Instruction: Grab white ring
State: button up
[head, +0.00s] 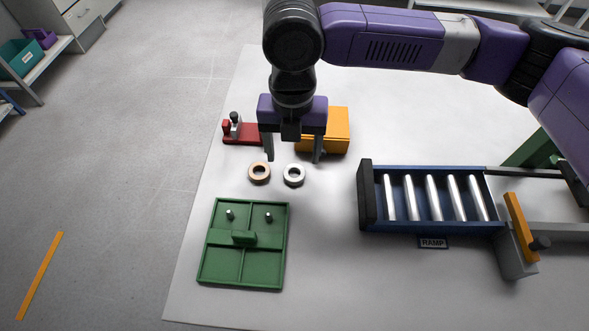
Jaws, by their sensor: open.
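The white ring (294,175) lies flat on the white table in the head view, to the right of a copper-coloured ring (259,173). The two rings are apart from each other. My gripper (293,158) points down just behind the rings in the picture, with its two fingers spread wide and nothing between them. The right finger's tip shows just above and to the right of the white ring. How high the fingertips are over the table is hard to tell.
A green tray (221,270) with two short pegs stands in front of the rings. A red fixture (240,138) and an orange block (338,132) are behind. A blue roller ramp (432,172) is at right. The table between tray and ramp is clear.

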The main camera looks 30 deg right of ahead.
aim_at(295, 175)
jog(key=shift+s+f, duration=0.15)
jog(key=shift+f, duration=1.05)
jog(key=shift+s+f, duration=0.1)
jog(key=shift+f, duration=1.05)
jog(key=c, duration=1.4)
jog(key=shift+c, duration=0.2)
jog(key=shift+r, duration=0.15)
